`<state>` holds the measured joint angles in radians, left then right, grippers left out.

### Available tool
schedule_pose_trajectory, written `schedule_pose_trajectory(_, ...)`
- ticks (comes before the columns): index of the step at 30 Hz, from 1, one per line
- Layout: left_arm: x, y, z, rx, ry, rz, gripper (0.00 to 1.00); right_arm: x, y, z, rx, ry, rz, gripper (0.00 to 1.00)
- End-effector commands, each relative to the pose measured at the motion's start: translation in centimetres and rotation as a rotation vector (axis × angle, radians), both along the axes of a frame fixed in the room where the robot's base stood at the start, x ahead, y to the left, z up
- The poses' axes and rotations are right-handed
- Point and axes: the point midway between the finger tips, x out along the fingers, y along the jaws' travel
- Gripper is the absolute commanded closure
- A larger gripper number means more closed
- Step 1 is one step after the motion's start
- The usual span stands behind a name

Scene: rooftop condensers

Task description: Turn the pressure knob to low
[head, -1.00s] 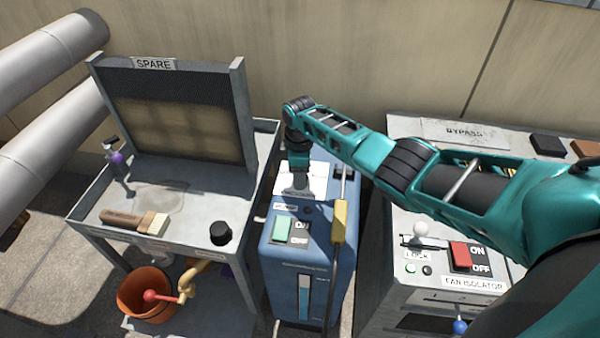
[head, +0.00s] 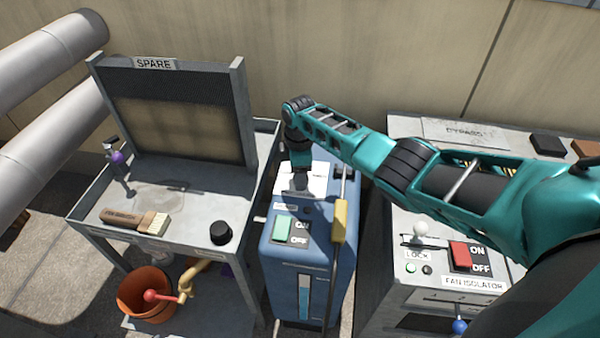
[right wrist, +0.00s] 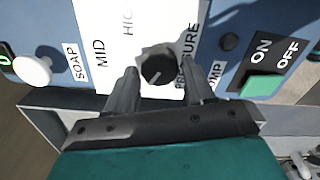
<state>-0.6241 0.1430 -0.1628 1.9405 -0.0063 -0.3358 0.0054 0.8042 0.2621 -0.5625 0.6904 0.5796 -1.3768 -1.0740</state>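The pressure knob (right wrist: 158,66) is a dark, faceted round knob with a pale pointer line, on a white label plate (right wrist: 103,18) on the blue machine (head: 282,255). In the right wrist view the plate reads MID, part of HIGH, and PRESSURE; no LOW mark is visible. The pointer line slants toward the lower left of that view. My right gripper (right wrist: 159,70) is open, one finger on each side of the knob, with small gaps showing. In the head view my right gripper (head: 298,184) hides the knob. My left gripper is not in view.
Near the knob are a green ON/OFF rocker (right wrist: 263,86), a small black button (right wrist: 229,41) and a white SOAP knob (right wrist: 32,70). A yellow-handled wand (head: 340,220) stands along the machine's right side. The SPARE bench (head: 180,237) is left, the fan isolator cabinet (head: 440,300) right.

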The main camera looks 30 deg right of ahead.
Motion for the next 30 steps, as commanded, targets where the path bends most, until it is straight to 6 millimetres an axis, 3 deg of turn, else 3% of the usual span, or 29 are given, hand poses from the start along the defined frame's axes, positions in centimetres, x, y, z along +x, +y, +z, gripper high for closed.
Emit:
schedule_pose_trajectory(5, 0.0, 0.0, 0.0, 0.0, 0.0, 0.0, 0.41, -0.1, -0.1, -0.1, -0.002, 0.002, -0.002, 0.31)
schedule_pose_trajectory(14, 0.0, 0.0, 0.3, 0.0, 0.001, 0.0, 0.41, -0.1, -0.1, 0.5, -0.002, 0.002, -0.003, 0.31)
schedule_pose_trajectory(30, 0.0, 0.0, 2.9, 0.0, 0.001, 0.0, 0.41, 0.0, -0.1, 10.8, -0.003, -0.001, -0.002, 0.31)
